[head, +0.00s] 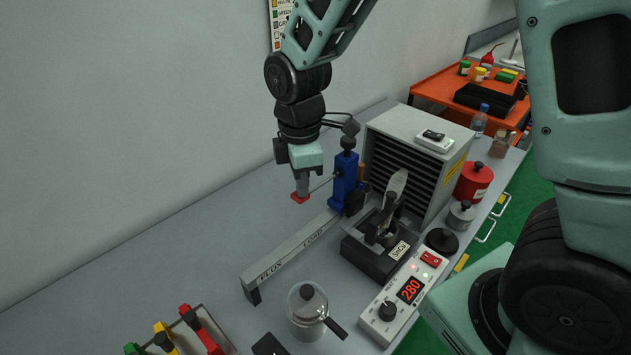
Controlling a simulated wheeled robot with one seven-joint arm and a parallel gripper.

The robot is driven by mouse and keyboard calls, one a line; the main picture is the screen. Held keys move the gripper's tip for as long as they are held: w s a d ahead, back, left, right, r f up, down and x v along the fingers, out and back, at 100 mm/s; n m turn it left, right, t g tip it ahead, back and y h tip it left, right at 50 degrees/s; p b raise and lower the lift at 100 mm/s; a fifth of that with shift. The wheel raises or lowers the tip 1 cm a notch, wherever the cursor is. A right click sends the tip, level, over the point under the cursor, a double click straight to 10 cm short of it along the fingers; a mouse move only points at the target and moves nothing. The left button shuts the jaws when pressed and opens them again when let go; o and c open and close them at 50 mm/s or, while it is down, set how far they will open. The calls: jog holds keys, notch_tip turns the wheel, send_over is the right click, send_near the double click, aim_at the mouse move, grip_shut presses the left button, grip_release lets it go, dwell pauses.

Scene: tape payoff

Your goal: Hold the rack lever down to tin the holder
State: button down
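The blue rack unit (345,182) stands upright at the far end of the rail marked FLUX and LOAD (292,250). Its thin lever rod (322,182) slopes left and down toward my gripper (301,191). My gripper points down at the rod's left end, with a red piece (300,197) at its tip. I cannot tell whether that piece is the lever's end or part of my fingers, nor whether they grip it. The solder pot (372,258) is a dark block right of the rack. A pale, upright piece (396,188), possibly the holder, shows above it; its lower end is unclear.
A red-lit controller reading 280 (405,294) sits in front of the pot. A grey louvred box (410,160) stands behind it. A lidded glass jar (308,312) and a tray of coloured-handled tools (190,335) are at the front. The left bench is bare.

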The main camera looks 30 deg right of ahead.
jog(key=shift+f+b, duration=0.8)
jog(key=shift+f, duration=0.55)
jog(key=shift+r, duration=0.1)
dwell(2.2)
jog(key=shift+r+p, duration=3.8)
jog(key=shift+r, duration=0.55)
